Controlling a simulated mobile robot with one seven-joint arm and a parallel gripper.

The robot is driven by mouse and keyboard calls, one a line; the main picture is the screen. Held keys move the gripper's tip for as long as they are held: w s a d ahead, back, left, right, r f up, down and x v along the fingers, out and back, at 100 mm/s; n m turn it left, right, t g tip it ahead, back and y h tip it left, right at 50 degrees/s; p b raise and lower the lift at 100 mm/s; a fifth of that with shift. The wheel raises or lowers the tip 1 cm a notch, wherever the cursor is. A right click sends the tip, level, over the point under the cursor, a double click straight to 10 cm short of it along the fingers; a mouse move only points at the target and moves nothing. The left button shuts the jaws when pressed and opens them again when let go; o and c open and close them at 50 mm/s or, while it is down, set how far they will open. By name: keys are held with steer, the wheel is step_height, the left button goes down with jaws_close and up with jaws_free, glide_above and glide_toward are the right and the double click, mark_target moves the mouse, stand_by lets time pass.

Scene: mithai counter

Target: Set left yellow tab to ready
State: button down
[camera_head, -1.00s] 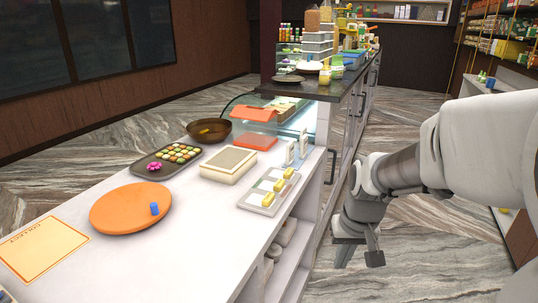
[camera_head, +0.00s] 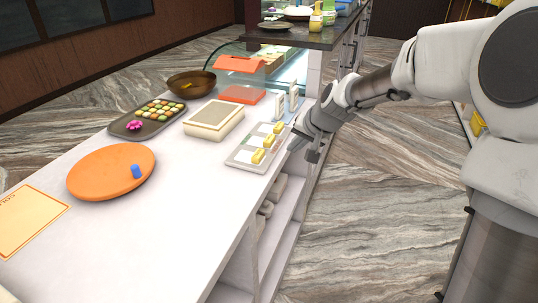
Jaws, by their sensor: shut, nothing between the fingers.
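A pale panel (camera_head: 242,158) with several yellow tabs lies flat near the right edge of the white counter. The nearest tab (camera_head: 258,156) sits at the panel's front, a middle tab (camera_head: 270,140) behind it, and the far tab (camera_head: 278,128) behind that. Each tab has a pale patch beside it; any markings are too small to read. My gripper (camera_head: 303,156) is just right of the panel, by the counter edge, its fingers pointing down. It is shut and empty, and apart from the tabs as far as I can tell.
An orange round board (camera_head: 95,176) with a blue cylinder (camera_head: 136,171) is on the left. A sweets tray (camera_head: 128,128), brown bowl (camera_head: 190,82), cream box (camera_head: 214,118) and orange-topped stand (camera_head: 241,64) are behind. White upright holders (camera_head: 280,107) stand beyond the panel.

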mark_target(258, 156)
steer(key=x, duration=0.3)
steer(key=a+x, duration=0.1)
steer(key=x, duration=0.3)
steer(key=a+r+x, duration=0.1)
steer(key=x, duration=0.3)
steer(key=shift+w+a, duration=0.1)
steer(key=shift+w, duration=0.1)
steer(key=shift+w+a, duration=0.3)
steer(key=shift+a, duration=0.25)
steer(key=shift+a, duration=0.1)
steer(key=a, duration=0.1)
steer(key=w+a, duration=0.1)
steer(key=a, duration=0.1)
steer(key=w+a, duration=0.1)
steer(key=a, duration=0.1)
steer(key=shift+w+a, duration=0.1)
steer(key=shift+a, duration=0.2)
